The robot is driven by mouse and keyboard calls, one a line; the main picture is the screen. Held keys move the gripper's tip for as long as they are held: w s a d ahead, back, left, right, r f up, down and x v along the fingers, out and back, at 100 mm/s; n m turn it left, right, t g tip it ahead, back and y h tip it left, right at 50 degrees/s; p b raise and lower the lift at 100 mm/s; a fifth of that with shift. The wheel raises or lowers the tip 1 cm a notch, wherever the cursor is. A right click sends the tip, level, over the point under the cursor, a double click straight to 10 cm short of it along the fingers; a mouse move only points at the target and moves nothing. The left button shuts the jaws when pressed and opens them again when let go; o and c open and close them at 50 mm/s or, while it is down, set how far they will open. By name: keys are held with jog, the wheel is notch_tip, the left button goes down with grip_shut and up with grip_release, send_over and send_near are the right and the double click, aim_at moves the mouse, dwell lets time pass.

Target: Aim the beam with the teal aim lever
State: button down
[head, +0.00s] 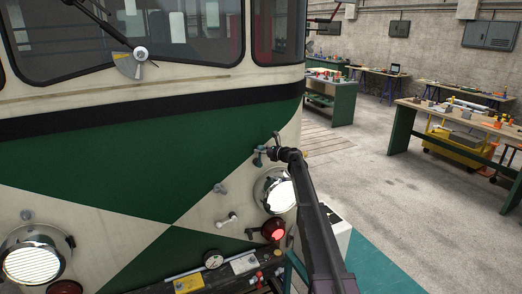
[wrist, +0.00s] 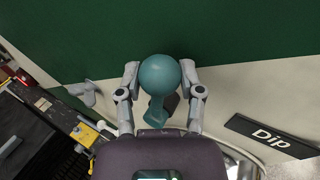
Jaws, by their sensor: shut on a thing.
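The teal aim lever (wrist: 160,74) shows a round knob and a short stem in the wrist view, against the tram's green and cream front. My gripper (wrist: 160,88) has one finger on each side of the knob and is shut on it. In the head view my gripper (head: 268,152) is at the tram front, just above the right headlamp (head: 281,192), with a little of the teal lever (head: 258,159) showing to its left. The right headlamp is lit and partly hidden by my arm.
A black "Dip" plate (wrist: 271,135) is right of the lever. A grey handle (wrist: 83,92) is to its left. Below the headlamp are a red lamp (head: 273,230) and a round gauge (head: 213,260). Workbenches (head: 450,118) stand far right, with open floor before them.

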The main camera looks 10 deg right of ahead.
jog(key=shift+c, duration=1.1)
grip_release()
jog(key=shift+w, duration=0.1)
jog(key=shift+r, duration=0.1)
notch_tip(320, 180, up, 9)
jog(key=p, duration=0.9)
jog(key=shift+r, duration=0.15)
